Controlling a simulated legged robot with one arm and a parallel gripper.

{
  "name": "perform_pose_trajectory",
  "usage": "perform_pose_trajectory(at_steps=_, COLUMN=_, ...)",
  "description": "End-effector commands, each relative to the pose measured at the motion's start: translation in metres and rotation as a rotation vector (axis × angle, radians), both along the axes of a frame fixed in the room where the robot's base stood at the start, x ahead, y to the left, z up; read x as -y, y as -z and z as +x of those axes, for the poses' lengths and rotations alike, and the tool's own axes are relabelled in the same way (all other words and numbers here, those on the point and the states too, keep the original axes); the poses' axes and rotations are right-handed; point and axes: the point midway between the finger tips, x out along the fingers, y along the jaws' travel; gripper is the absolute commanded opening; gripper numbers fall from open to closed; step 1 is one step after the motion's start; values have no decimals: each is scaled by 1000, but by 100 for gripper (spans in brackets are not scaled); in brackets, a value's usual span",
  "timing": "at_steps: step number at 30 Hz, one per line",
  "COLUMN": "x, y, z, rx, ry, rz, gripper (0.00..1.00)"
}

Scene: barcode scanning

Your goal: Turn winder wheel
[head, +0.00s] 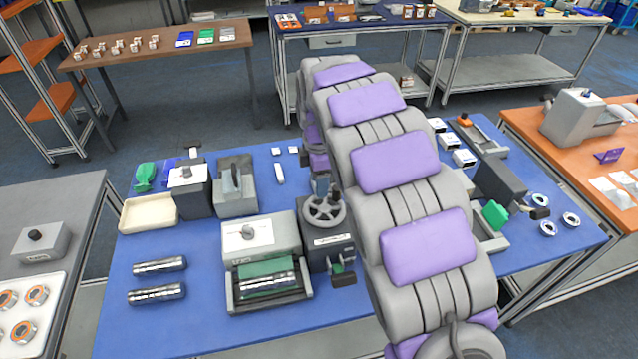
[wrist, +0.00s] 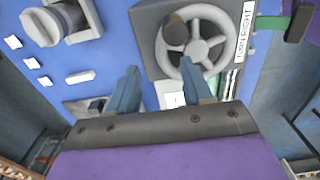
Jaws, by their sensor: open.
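The winder wheel (head: 323,213) is a grey spoked handwheel with a dark knob (wrist: 176,32) on its rim. It lies on top of a dark grey winder box (head: 318,258) on the blue table, right of the middle machine. In the wrist view the wheel (wrist: 214,45) is just ahead of my fingers. My gripper (wrist: 158,67) is open and empty, with two blue-grey fingers. The right fingertip overlaps the wheel's near rim and hub; contact cannot be told. The left finger is left of the wheel. A white label (wrist: 243,32) reading "TURN RIGHT" is beside the wheel.
A grey machine with a white top (head: 248,235) stands left of the winder, with two dark metallic cylinders (head: 157,295) farther left. My purple-padded arm crosses the table and hides its middle. A dark block (head: 500,183) and several metal rings (head: 541,200) lie to the right.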

Motion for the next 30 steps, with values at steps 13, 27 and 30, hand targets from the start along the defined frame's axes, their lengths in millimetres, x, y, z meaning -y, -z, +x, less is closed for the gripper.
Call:
perform_pose_trajectory(at_steps=13, x=8, y=-103, z=2, rx=3, ry=0, rz=6, gripper=50)
perform_pose_trajectory(at_steps=27, x=8, y=-153, z=2, rx=0, ry=1, rz=4, gripper=50)
perform_pose_trajectory(at_steps=30, x=9, y=-154, z=2, rx=0, ry=1, rz=5, gripper=50)
